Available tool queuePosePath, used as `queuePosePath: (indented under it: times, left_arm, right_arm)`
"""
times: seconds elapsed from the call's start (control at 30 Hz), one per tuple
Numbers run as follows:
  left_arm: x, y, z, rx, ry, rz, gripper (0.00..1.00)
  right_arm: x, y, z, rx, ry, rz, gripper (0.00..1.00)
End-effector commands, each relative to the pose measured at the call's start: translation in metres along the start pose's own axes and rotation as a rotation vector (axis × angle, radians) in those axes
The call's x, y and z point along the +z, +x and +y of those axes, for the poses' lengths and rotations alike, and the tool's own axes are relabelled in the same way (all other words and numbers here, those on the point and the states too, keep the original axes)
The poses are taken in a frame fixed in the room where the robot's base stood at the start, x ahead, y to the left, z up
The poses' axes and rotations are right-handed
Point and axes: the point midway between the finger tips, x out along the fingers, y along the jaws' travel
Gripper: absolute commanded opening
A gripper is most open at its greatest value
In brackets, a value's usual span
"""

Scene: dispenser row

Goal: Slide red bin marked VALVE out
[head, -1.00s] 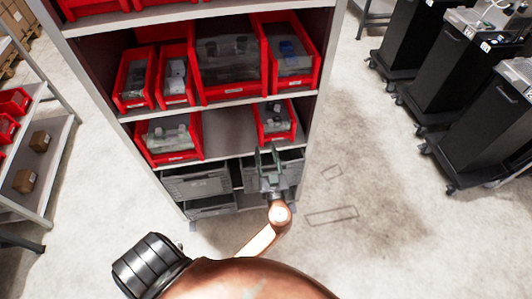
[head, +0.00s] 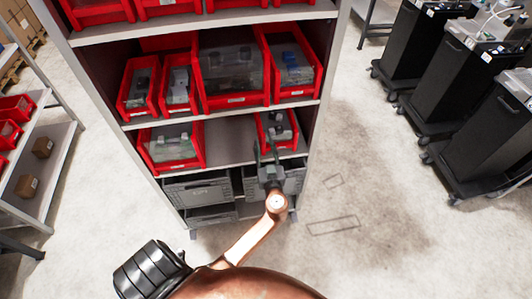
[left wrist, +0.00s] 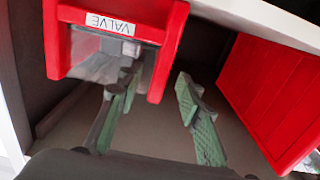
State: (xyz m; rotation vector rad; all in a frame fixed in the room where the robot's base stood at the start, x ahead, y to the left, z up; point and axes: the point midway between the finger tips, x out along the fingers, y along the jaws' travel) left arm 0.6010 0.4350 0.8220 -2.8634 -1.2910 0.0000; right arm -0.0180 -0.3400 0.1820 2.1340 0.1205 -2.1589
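The red bin marked VALVE (head: 276,128) sits at the right of the lower red-bin shelf in the head view, with grey and clear items in it. In the left wrist view its label (left wrist: 110,24) shows upside down on its red front. My left gripper (head: 267,150) is open in front of this bin. In the left wrist view, its green-padded fingers (left wrist: 155,110) are spread, with the lower corner of the bin's right wall showing between them. I cannot tell whether they touch it. My right gripper is not in view.
Another red bin (head: 172,147) sits at the left of the same shelf, with bare shelf (head: 230,139) between. More red bins fill the shelf above. Grey crates (head: 200,190) stand below. Black carts (head: 480,130) stand at the right, and floor is clear before them.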

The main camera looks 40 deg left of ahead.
Motion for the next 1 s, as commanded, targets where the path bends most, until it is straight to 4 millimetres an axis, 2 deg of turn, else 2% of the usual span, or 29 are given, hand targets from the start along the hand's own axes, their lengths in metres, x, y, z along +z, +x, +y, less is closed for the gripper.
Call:
queuePosePath:
  times: [0.33, 0.8, 1.0]
  left_arm:
    - [0.0000, 0.0033, 0.0001, 0.000, 0.000, 0.000, 0.33]
    - [0.0001, 0.0030, 0.0001, 0.000, 0.000, -0.001, 0.01]
    - [0.0002, 0.0030, 0.0002, 0.001, 0.000, -0.001, 0.00]
  right_arm:
    - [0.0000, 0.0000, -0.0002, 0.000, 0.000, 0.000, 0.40]
    - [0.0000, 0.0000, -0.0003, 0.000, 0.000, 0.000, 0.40]
    - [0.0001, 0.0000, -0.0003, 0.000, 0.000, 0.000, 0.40]
